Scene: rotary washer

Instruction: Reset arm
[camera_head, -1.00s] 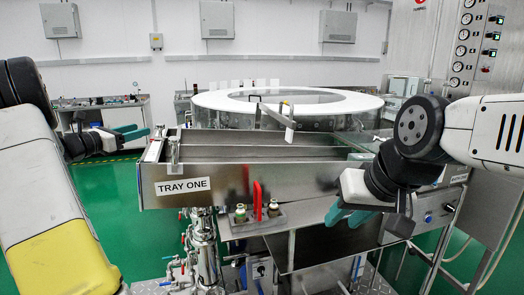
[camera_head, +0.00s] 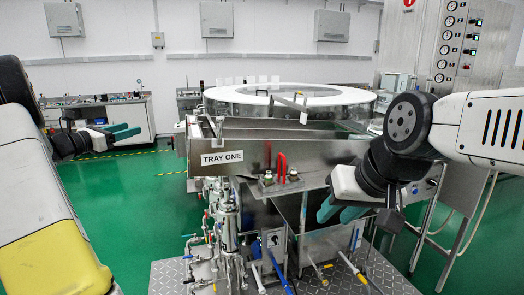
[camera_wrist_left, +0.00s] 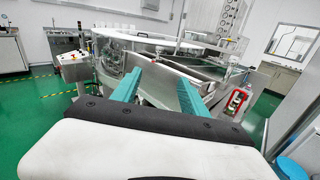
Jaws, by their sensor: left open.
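My left gripper (camera_head: 122,133) has teal fingers and points right at the left of the head view. It is open and empty, left of the TRAY ONE trough (camera_head: 262,150). In the left wrist view its two fingers (camera_wrist_left: 153,92) are spread apart with nothing between them, the machine beyond. My right gripper (camera_head: 341,210) hangs in front of the trough's right part, fingers pointing down. Its two teal fingers show a gap with nothing between them. Both arms are bent, and the left arm's near link fills the left edge.
The round washer (camera_head: 225,108) with a white rim stands behind the trough. Red handles (camera_head: 282,167) and pipework (camera_head: 225,225) are at its front. A control panel (camera_head: 455,45) is at the right. A side bench (camera_head: 130,110) stands at the back left. Green floor (camera_head: 130,200) is open at left.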

